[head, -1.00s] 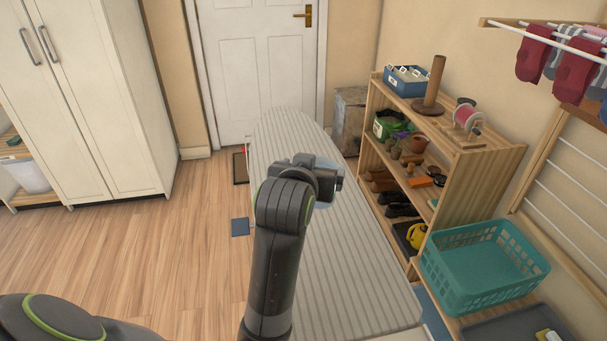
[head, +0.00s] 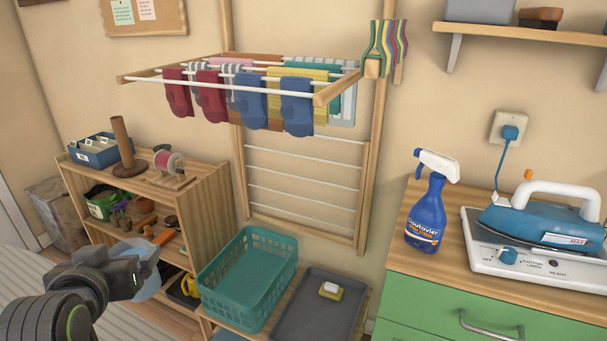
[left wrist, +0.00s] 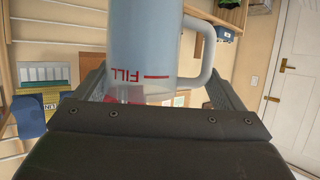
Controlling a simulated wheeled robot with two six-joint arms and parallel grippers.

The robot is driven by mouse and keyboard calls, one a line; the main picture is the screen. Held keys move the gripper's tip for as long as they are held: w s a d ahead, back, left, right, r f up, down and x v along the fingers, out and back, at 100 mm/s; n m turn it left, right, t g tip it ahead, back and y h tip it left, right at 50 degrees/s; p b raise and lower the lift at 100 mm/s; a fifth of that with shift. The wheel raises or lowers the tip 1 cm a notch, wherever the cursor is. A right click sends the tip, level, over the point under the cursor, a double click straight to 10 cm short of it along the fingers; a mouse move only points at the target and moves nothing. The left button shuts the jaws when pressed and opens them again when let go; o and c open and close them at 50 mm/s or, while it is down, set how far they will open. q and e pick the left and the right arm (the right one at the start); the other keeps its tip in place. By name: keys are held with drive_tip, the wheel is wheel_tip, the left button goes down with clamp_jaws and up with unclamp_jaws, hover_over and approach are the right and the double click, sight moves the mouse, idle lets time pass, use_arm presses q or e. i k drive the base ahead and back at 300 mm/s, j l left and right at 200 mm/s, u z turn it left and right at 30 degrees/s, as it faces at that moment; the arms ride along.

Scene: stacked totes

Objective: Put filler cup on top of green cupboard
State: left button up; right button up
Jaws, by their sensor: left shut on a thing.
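My left gripper (head: 138,270) is at the lower left of the head view, in front of the wooden shelf. It is shut on the filler cup, a translucent pale-blue cup (head: 150,284) mostly hidden behind the gripper there. In the left wrist view the cup (left wrist: 145,40) sits between the fingers, with a handle and a red FILL mark that reads upside down. The green cupboard (head: 470,310) is at the lower right of the head view, with a wooden top. My right gripper is not in view.
On the cupboard top stand a blue spray bottle (head: 427,212) and an iron (head: 540,222) on a white base. The wood between them and at the front left is bare. A teal basket (head: 250,280) and a grey tray (head: 312,312) lie between gripper and cupboard.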

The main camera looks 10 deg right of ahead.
sight(422, 195)
drive_tip(key=i+l+z, duration=0.1)
drive_tip(key=z, duration=1.05)
